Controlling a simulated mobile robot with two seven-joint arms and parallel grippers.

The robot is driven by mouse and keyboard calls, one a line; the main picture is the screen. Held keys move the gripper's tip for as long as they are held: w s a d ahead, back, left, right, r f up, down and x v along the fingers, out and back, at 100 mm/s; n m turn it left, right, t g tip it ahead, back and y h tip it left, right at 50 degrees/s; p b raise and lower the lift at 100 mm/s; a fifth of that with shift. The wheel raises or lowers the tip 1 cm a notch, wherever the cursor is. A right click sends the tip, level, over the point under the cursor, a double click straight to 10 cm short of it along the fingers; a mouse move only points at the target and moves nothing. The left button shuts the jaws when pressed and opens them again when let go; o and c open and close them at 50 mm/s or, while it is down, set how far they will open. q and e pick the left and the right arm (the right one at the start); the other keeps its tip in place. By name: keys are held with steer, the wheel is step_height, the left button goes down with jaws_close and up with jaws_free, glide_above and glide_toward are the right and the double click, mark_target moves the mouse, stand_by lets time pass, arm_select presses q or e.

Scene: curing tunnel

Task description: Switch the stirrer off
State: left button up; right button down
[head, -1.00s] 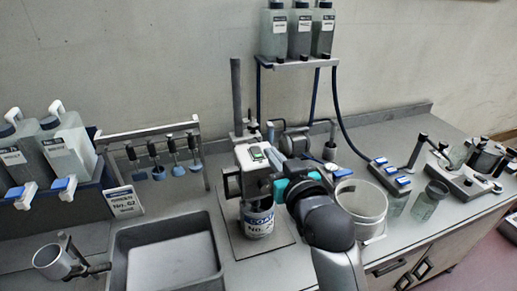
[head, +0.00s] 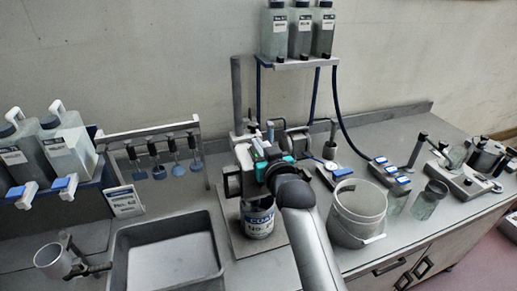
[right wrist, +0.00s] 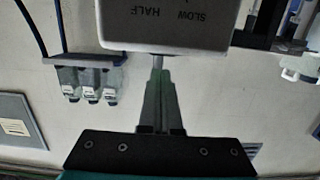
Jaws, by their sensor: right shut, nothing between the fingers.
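The stirrer (head: 244,157) is a pale grey box on a vertical post, above a can labelled COAT (head: 258,221). My right gripper (head: 259,148) is shut and empty, at the top of the stirrer head, and its wrist hides most of that head. In the right wrist view, the shut fingers (right wrist: 157,66) reach to the edge of the stirrer housing (right wrist: 165,22), which bears the words SLOW and HALF. I cannot tell whether they touch it. The switch itself is not clearly visible. My left gripper is not in view.
A grey tray (head: 117,250) stands at the left front. A clear round vessel (head: 358,207) stands close to the right of my forearm. A rack with hanging stirring tools (head: 150,139) is behind the tray. Bottles (head: 299,35) stand on a raised shelf at the back.

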steer(key=shift+f, duration=0.6)
steer(key=shift+w+f, duration=0.1)
steer(key=shift+f, duration=0.05)
steer(key=shift+w+p, duration=0.1)
steer(key=shift+p, duration=0.35)
steer(key=shift+f, duration=0.1)
steer(key=r+p, duration=0.2)
steer(key=r, duration=0.1)
steer(key=r+p, duration=0.1)
steer(key=shift+w+a+r+p, duration=0.1)
steer(key=shift+w+r+p, duration=0.05)
steer(key=shift+w+p, duration=0.15)
steer(key=shift+s+r, duration=0.1)
steer(key=shift+s, duration=0.25)
steer(key=r+v, duration=0.2)
steer(key=v, duration=0.7)
